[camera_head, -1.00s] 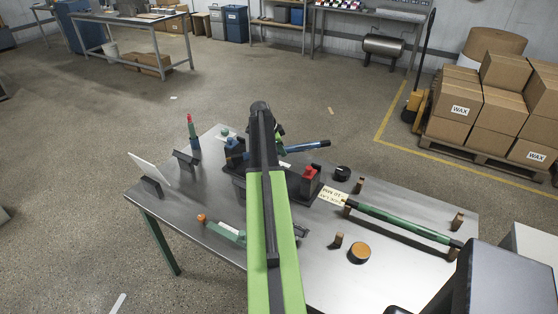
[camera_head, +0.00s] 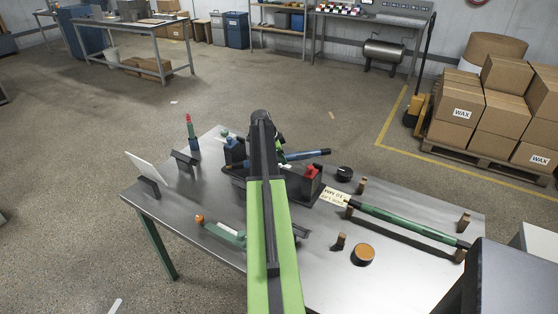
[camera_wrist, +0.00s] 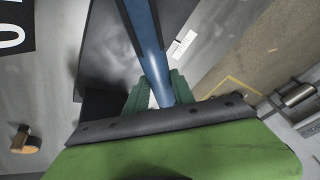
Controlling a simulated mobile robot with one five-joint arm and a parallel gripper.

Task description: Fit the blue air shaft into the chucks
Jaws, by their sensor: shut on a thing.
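The blue air shaft (camera_head: 305,155) is held above the table, its dark right end sticking out to the right of my arm. In the wrist view the blue shaft (camera_wrist: 153,50) runs between the green fingers of my gripper (camera_wrist: 158,97), which is shut on it. In the head view my green and black arm hides the gripper and the shaft's middle. One chuck (camera_head: 235,151), dark with blue, stands left of the arm. The other chuck (camera_head: 311,179), dark with a red top, stands right of it. The shaft's right end is beyond the red-topped chuck, apart from it in the picture. Whether its left end touches a chuck is hidden.
A green roller (camera_head: 405,222) lies across wooden supports on the right of the steel table (camera_head: 190,232). An orange-topped round piece (camera_head: 363,255), a black knob (camera_head: 344,173) and a white panel (camera_head: 146,168) are also there. Boxes (camera_head: 462,107) stand behind.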

